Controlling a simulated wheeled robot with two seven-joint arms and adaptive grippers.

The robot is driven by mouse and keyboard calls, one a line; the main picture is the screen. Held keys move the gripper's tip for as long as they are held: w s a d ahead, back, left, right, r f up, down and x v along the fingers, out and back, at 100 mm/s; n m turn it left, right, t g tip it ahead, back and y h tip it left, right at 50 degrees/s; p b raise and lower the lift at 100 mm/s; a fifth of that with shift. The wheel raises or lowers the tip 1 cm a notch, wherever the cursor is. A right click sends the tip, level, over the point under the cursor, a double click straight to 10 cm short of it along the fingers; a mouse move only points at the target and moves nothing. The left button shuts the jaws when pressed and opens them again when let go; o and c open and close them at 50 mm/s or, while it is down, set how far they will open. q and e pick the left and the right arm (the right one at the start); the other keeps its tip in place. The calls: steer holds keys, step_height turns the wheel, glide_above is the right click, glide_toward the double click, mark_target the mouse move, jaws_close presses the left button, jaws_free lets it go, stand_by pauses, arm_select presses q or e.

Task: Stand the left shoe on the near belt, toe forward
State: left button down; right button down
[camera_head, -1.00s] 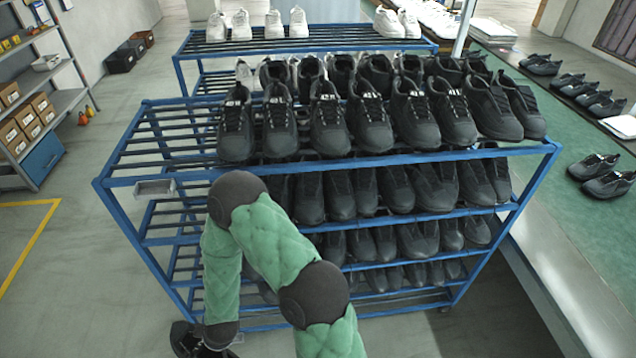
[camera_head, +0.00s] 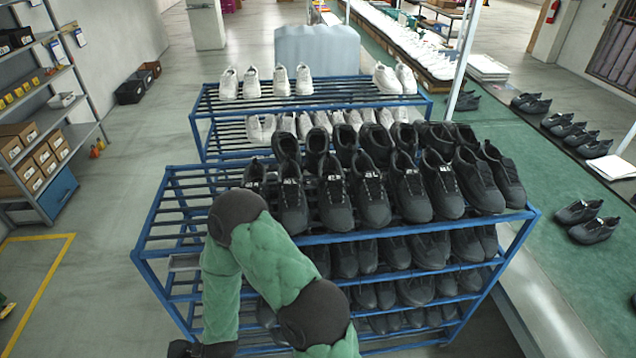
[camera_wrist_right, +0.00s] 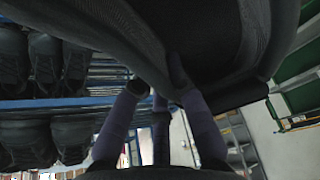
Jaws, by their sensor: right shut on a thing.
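In the right wrist view a large black shoe (camera_wrist_right: 215,40) fills the top, seen very close. My right gripper (camera_wrist_right: 160,95) is shut on it, its fingers reaching up to its edge. Whether it is a left shoe, and where its toe points, I cannot tell. The shoe and right gripper do not show in the head view. There a green-sleeved arm of mine crosses before the rack, its fingers out of sight below the picture edge. The green belt surface (camera_head: 540,215) runs along the right side, with a pair of black shoes (camera_head: 588,222) on it.
A blue rack (camera_head: 165,205) stands ahead with several rows of black shoes. A second blue rack (camera_head: 212,100) with white shoes is behind it. Grey shelving (camera_head: 78,85) with cartons stands at the left.

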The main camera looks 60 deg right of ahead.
step_height(320, 180, up, 4)
steer(key=p, duration=0.3)
steer(key=shift+w, duration=0.1)
steer(key=shift+d+f, duration=0.1)
steer(key=shift+d, duration=0.05)
steer(key=shift+w, duration=0.1)
